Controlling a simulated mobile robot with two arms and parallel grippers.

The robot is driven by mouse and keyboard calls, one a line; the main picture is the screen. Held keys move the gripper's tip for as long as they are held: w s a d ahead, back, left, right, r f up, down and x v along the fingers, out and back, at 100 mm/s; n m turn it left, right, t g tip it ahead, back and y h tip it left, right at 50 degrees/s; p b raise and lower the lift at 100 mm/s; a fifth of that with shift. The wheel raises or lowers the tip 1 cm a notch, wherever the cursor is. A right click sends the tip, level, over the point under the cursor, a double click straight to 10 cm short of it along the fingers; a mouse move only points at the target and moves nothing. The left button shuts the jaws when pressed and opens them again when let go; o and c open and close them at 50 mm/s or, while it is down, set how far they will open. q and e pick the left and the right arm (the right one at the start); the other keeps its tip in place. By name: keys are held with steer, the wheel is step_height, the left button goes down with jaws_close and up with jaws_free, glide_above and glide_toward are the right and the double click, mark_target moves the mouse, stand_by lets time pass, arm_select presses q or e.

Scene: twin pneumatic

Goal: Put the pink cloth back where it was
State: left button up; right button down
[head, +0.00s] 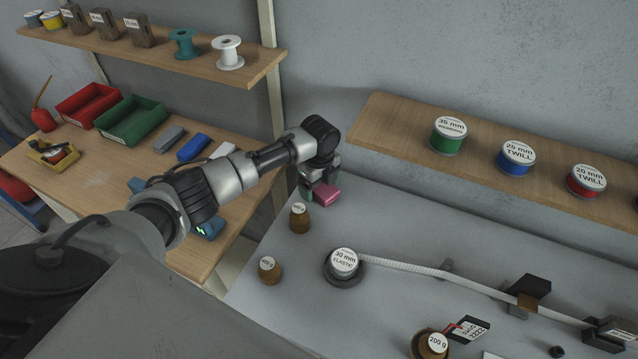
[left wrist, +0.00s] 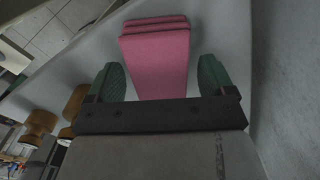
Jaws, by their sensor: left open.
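The pink cloth (head: 326,194) is a folded stack lying at the back left of the grey table (head: 400,225). In the left wrist view the cloth (left wrist: 157,55) lies between and beyond the two green fingertips, with a gap on each side. My left gripper (head: 318,186) is open around its near end; it also shows in the left wrist view (left wrist: 160,82). The gripper hides part of the cloth in the head view. My right gripper is in neither view.
Two brown weights (head: 299,218) (head: 269,270) and a 30 mm elastic reel (head: 344,264) stand in front of the cloth. A wooden shelf (head: 400,120) with labelled tins is to the right. A wooden bench (head: 90,180) with red (head: 88,104) and green bins (head: 130,120) stands left.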

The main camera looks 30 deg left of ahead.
arm_select(q)
step_height(320, 180, up, 12)
steer(key=b, duration=0.2)
stand_by(0.6)
